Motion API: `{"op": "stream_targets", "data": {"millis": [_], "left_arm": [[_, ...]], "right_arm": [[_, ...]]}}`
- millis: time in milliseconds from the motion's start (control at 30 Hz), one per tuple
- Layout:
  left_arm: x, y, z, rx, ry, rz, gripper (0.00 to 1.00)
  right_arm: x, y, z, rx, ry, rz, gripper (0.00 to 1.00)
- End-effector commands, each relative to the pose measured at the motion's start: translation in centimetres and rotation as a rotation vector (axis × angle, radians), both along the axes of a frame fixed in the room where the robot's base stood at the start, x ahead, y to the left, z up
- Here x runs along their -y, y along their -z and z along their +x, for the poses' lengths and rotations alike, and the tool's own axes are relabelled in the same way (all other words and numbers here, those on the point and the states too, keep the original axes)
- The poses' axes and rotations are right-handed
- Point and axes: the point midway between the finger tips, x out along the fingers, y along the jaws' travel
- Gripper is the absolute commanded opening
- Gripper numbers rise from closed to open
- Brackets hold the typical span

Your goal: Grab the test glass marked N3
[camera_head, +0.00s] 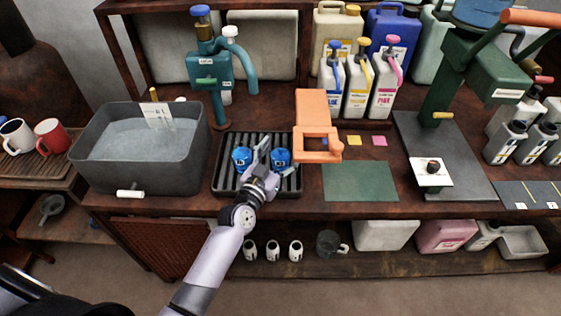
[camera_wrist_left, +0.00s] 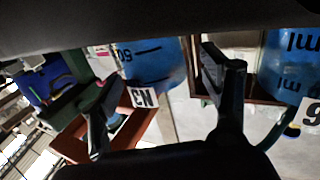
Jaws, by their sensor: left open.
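The test glass marked N3 (camera_wrist_left: 152,66) holds blue liquid and shows upside down in the left wrist view, with its white label facing me. In the head view it appears to be the right one of two blue glasses (camera_head: 282,156) on the dark ribbed tray (camera_head: 229,184). My left gripper (camera_head: 266,160) is open at the tray, between the two glasses. In the left wrist view, its fingers (camera_wrist_left: 161,80) appear on either side of the N3 glass in the picture; contact cannot be told. My right gripper is not in view.
The other blue glass (camera_head: 242,158) stands close on the left; it also shows at the right of the left wrist view (camera_wrist_left: 289,68). An orange stand (camera_head: 313,112) is just right of the tray. A grey basin (camera_head: 98,170) stands left. The green mat (camera_head: 360,182) is clear.

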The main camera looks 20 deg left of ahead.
Motion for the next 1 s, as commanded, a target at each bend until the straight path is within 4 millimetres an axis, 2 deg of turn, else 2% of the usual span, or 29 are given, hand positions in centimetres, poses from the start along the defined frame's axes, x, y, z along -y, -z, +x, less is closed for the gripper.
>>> {"op": "stream_targets", "data": {"millis": [67, 833, 1000], "left_arm": [[0.01, -0.01, -0.02, 0.0, 0.0, 0.0, 0.7], [-0.02, -0.02, -0.05, 0.001, 0.0, 0.0, 0.19], [-0.02, -0.05, -0.04, 0.001, 0.0, 0.0, 0.18]], "right_arm": [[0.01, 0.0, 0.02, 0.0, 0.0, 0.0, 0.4], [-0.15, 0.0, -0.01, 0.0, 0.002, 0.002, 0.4], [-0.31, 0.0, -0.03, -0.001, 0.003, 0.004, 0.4]]}}
